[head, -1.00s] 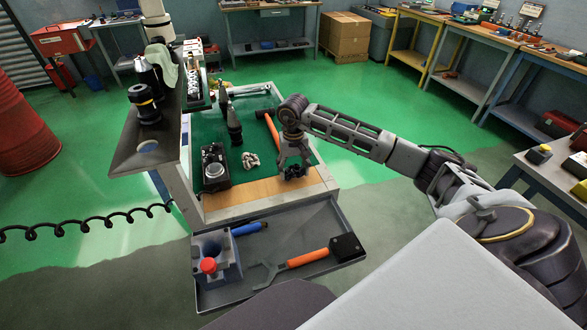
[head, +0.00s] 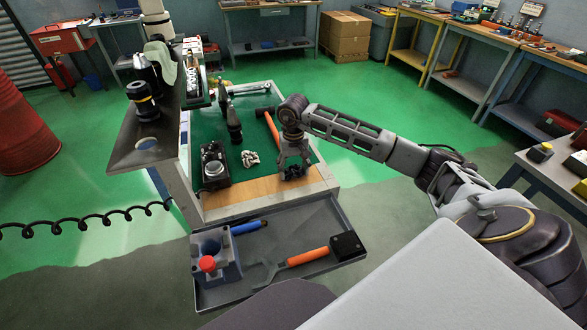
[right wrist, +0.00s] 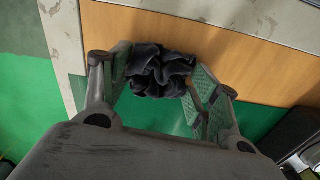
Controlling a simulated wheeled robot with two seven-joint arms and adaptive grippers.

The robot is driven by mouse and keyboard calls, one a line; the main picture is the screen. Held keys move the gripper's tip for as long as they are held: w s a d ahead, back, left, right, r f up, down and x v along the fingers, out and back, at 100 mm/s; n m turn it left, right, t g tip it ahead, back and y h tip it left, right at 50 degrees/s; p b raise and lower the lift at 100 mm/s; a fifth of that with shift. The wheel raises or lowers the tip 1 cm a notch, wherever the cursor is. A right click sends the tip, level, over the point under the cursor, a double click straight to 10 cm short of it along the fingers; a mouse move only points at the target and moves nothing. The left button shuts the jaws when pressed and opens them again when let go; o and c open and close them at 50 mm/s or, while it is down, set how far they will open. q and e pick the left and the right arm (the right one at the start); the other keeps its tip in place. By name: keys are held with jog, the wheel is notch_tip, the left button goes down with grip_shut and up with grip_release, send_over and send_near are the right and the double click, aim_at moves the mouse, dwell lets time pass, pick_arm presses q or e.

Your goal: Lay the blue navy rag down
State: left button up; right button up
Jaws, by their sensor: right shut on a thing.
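The navy rag (right wrist: 160,70) is a dark crumpled bundle between the two fingers of my right gripper (right wrist: 163,80) in the right wrist view. The right gripper (head: 293,168) is shut on it and points down over the wooden strip (head: 250,192) at the front of the cart top. In the head view the rag shows only as a small dark patch at the fingertips. Whether it touches the wood I cannot tell. My left gripper is not in view.
A black device with a round dial (head: 214,168) and a crumpled pale cloth (head: 250,158) lie left of the gripper on the green mat. An orange-handled tool (head: 272,130) lies behind. The open drawer (head: 310,225) below holds a blue-grey block (head: 225,265) and an orange-handled wrench (head: 308,257).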

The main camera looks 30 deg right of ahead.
jog(key=o, duration=1)
jog(key=shift+o, duration=0.2)
jog(key=shift+r, duration=0.6)
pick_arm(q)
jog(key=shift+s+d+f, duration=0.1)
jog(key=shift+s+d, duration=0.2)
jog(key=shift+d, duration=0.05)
pick_arm(e)
notch_tip(320, 180, up, 11)
jog(key=shift+f, duration=0.15)
